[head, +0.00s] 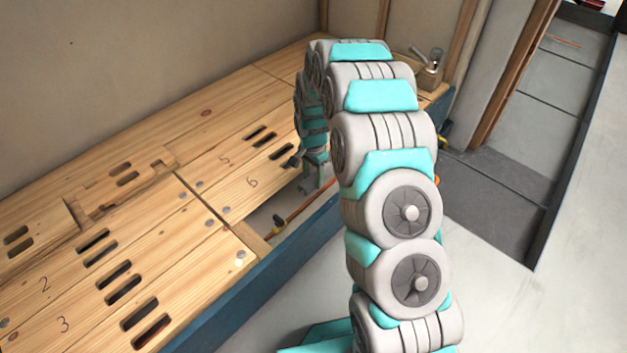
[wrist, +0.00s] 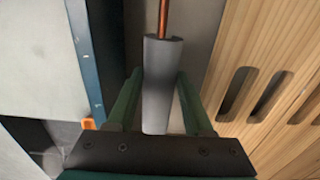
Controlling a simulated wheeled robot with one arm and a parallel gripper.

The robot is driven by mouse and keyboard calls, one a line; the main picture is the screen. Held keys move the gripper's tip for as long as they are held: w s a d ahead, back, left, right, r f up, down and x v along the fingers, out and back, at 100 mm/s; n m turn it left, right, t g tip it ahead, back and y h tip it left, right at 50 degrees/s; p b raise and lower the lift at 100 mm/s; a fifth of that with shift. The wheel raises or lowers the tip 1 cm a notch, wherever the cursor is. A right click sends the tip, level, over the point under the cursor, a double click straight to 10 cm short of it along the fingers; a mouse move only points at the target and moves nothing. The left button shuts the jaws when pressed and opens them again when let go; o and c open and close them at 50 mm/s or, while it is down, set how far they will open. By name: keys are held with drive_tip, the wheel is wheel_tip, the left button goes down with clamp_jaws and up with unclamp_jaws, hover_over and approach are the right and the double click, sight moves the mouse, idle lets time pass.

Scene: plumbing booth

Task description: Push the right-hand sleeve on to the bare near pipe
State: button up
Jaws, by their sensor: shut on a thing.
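A grey foam sleeve (wrist: 160,85) stands lengthwise between the two green fingers of my gripper (wrist: 159,78) in the wrist view, and the gripper is shut on it. A copper pipe (wrist: 163,18) runs out from the sleeve's far end. The sleeve's end looks open there, but I cannot tell whether it is around the pipe or only lying over it. In the head view my gripper (head: 314,182) reaches down into the opening in the wooden floor, by the copper pipe (head: 298,212). The arm hides part of that opening, and the sleeve is not clear there.
Slotted, numbered wooden boards (head: 150,235) cover the floor to the left of the opening. A board edge (wrist: 225,95) lies close to the right of my gripper. A blue side beam (wrist: 86,60) runs along the left. A metal fixture (head: 430,68) stands at the back.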

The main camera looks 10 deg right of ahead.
drive_tip(key=b, duration=0.1)
hover_over(313, 197)
drive_tip(key=shift+f, duration=2.45)
drive_tip(key=shift+f, duration=1.85)
drive_tip(key=o, duration=0.9)
drive_tip(key=shift+o, duration=0.2)
drive_tip(key=shift+r+p, duration=0.65)
drive_tip(key=shift+r, duration=3.3)
